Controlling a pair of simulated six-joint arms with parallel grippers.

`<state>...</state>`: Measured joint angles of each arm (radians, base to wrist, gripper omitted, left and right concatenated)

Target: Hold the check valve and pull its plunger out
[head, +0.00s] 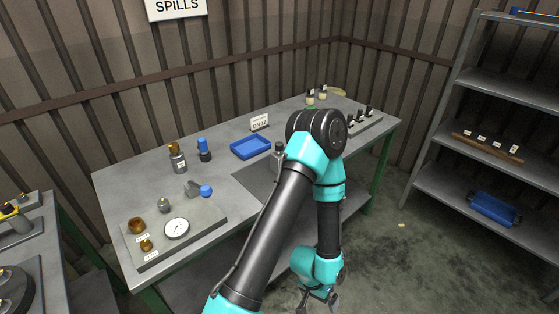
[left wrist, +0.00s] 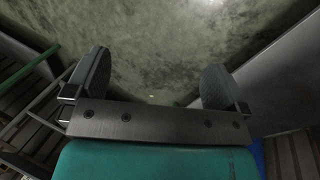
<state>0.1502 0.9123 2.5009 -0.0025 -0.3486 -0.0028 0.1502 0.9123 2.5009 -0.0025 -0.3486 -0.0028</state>
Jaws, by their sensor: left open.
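My left gripper (head: 318,298) hangs low in front of the table, over the floor, away from the parts. In the left wrist view its two fingers (left wrist: 154,85) are wide apart, with only floor between them. I cannot tell for sure which part is the check valve. A small grey upright part (head: 278,149) stands at the dark mat, partly hidden by my arm. A grey piece with a blue round end (head: 199,190) lies near the front left of the table. A plunger cannot be made out. My right gripper is out of view.
A shelf rack (head: 480,110) stands right. Open floor lies between table and rack.

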